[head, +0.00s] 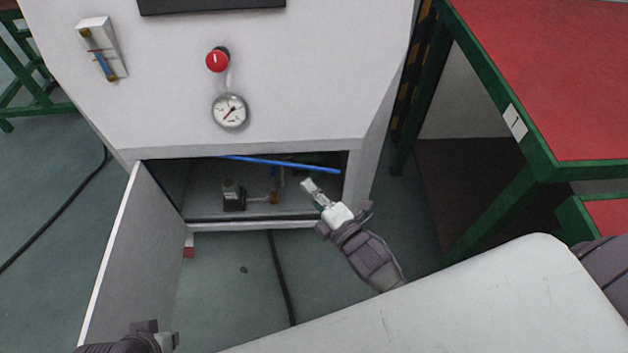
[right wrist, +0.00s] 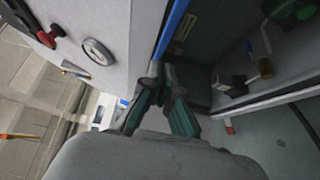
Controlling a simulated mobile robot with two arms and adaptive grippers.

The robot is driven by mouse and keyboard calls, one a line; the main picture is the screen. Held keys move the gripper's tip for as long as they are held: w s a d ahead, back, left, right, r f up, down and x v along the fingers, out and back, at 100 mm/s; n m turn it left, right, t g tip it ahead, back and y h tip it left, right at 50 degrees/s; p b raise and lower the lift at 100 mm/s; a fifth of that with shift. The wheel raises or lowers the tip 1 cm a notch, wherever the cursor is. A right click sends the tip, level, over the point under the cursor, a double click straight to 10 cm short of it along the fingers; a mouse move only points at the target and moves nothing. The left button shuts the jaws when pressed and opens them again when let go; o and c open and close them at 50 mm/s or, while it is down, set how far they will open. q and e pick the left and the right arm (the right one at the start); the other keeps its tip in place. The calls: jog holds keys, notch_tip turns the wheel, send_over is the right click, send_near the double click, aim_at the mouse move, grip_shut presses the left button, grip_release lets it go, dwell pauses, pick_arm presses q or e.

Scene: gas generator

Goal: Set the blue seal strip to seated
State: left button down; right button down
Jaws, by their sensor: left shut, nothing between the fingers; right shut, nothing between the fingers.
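The blue seal strip (head: 285,164) runs along the top of the open cabinet compartment. Its left end meets the top edge of the opening, and its right end slopes down away from that edge. My right gripper (head: 307,185) is shut and empty, just below the strip's right part. In the right wrist view, the strip (right wrist: 173,28) runs down towards the shut fingertips (right wrist: 157,70); I cannot tell whether they touch it. My left gripper (head: 172,341) is low at the left, shut, partly cut off by the picture edge and away from the strip.
The cabinet door (head: 135,265) stands open at the left. Inside the compartment are a small black device (head: 233,197) and a brass fitting (head: 273,197). A red button (head: 217,61) and gauge (head: 230,111) are above. A green-framed red table (head: 560,75) stands at the right.

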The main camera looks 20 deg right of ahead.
jog(key=shift+w+d, duration=0.4)
jog(key=shift+w, duration=0.25)
jog(key=shift+w+d, duration=0.4)
jog(key=shift+w, duration=0.2)
jog(key=w+d, duration=0.2)
jog(key=w, duration=0.1)
jog(key=shift+w+d, duration=0.1)
jog(key=shift+w, duration=0.1)
jog(key=shift+f, duration=0.1)
